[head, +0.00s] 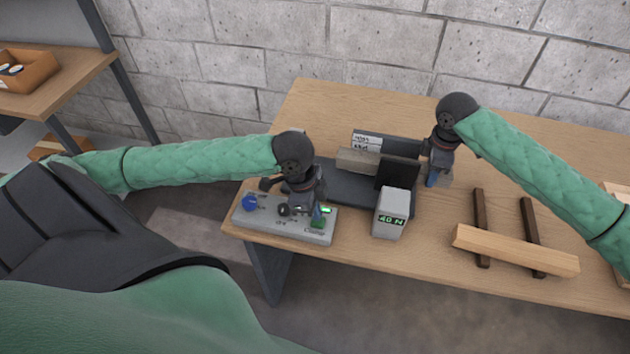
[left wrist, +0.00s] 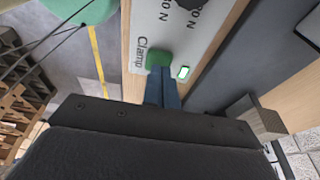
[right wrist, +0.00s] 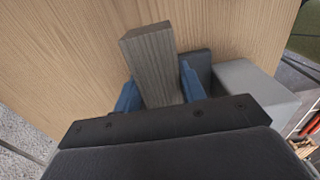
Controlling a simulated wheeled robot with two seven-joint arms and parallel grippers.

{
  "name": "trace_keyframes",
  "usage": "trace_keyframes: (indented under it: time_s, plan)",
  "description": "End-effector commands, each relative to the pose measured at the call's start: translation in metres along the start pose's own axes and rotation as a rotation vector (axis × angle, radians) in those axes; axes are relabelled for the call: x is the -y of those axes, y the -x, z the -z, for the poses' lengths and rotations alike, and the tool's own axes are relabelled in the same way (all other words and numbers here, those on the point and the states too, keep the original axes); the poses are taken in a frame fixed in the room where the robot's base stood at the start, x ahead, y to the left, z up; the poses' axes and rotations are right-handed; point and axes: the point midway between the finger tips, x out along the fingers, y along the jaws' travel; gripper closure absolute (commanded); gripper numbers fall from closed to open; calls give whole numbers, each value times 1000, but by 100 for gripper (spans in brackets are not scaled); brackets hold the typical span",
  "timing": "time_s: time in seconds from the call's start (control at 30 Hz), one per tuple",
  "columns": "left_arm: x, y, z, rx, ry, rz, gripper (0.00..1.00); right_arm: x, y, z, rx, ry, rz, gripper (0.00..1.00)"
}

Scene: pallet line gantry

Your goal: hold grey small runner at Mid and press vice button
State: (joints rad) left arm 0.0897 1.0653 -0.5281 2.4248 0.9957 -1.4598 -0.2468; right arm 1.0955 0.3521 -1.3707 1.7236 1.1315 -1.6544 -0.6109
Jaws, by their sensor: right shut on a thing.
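The grey small runner (head: 357,160) lies across the dark vice (head: 398,172), between its jaws, in front of a white label plate (head: 366,142) whose lettering is too small to read surely. My right gripper (head: 432,179) is shut on the runner near its right end; in the right wrist view the grey runner (right wrist: 152,62) sits between the blue fingers. My left gripper (head: 318,214) is shut and empty, its fingertips at the green Clamp button (head: 317,223). In the left wrist view the fingertips meet the green button (left wrist: 158,59), seemingly touching it.
The grey control panel (head: 270,228) also carries a blue knob (head: 249,202) and a dark dial. A small lamp (head: 327,210) glows green. A grey box (head: 390,214) displays "40 N". A pale wooden bar (head: 515,250) lies across two dark strips at right.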

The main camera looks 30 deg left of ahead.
Motion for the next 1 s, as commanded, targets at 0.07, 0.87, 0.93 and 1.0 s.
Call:
trace_keyframes:
  time_s: [0.07,0.87,0.93,1.0]
  plan:
    - [0,6,1,0,-1,2,100,3,-3,1,1,3,8,89]
    - [0,52,13,1,-2,2,100,6,-6,2,1,7,14,89]
    - [0,54,13,1,-2,1,100,6,-6,2,1,7,14,89]
    - [0,54,13,1,-1,1,100,6,-6,2,1,7,14,89]
